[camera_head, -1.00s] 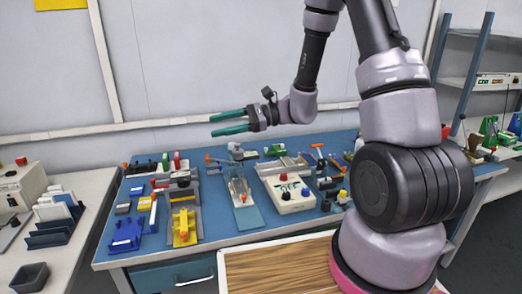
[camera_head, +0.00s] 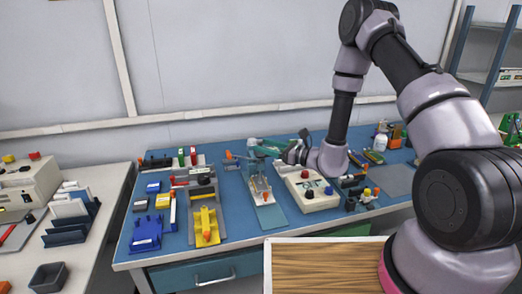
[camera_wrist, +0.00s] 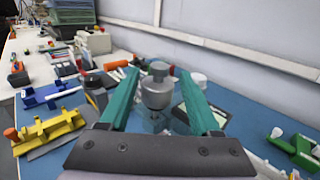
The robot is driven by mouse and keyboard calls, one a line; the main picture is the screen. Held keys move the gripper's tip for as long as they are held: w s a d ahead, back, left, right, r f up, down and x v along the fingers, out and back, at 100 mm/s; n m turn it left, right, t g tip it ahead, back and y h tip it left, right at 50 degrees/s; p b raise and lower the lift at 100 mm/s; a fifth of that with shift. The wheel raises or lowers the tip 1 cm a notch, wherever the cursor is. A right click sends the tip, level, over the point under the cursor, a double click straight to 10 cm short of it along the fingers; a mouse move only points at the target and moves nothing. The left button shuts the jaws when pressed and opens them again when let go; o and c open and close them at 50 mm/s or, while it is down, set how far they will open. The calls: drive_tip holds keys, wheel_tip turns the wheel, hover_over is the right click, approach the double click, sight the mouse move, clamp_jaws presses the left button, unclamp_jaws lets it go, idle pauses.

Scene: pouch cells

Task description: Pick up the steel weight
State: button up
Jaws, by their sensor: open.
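The steel weight (camera_wrist: 157,92) is a grey metal cylinder with a narrower knob on top, standing upright in the middle of the wrist view. My gripper (camera_wrist: 159,76) is open, with one teal finger on each side of the weight and a visible gap to each. I cannot tell whether the fingertips reach fully past it. In the head view my gripper (camera_head: 268,148) is low over the back of the blue bench, pointing left.
A clear-plated fixture (camera_head: 262,188) stands in front of the weight. Yellow (camera_head: 207,225) and blue (camera_head: 147,234) fixtures are to the left. A white round item (camera_wrist: 198,80) is behind the right finger.

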drive_tip(key=x, duration=0.5)
drive_tip(key=shift+a+r, duration=0.1)
drive_tip(key=shift+a, duration=0.05)
clamp_jaws()
idle(1.3)
